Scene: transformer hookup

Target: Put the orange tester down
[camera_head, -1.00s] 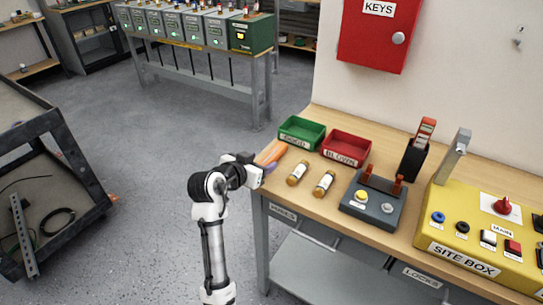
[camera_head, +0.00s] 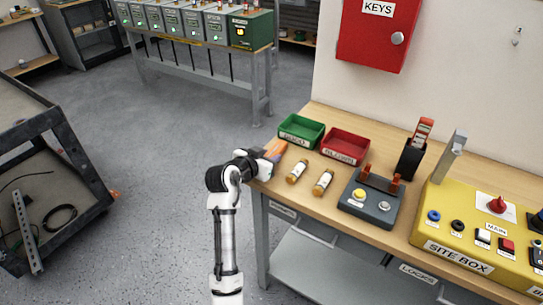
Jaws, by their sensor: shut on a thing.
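The orange tester (camera_head: 275,150) is at the left end of the wooden bench (camera_head: 318,203), just in front of the green bin. My gripper (camera_head: 265,166) is shut on it, with the tester's orange body showing beyond the jaws. The near part of the tester and the fingers are mostly hidden by my gripper's body. I cannot tell whether the tester touches the bench top.
A green bin (camera_head: 301,132) and a red bin (camera_head: 344,147) stand behind. Two small fuse-like cylinders (camera_head: 297,172) lie right of the tester. A grey device (camera_head: 370,198) and the yellow site box (camera_head: 480,233) stand farther right. A dark cart (camera_head: 68,140) is at left.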

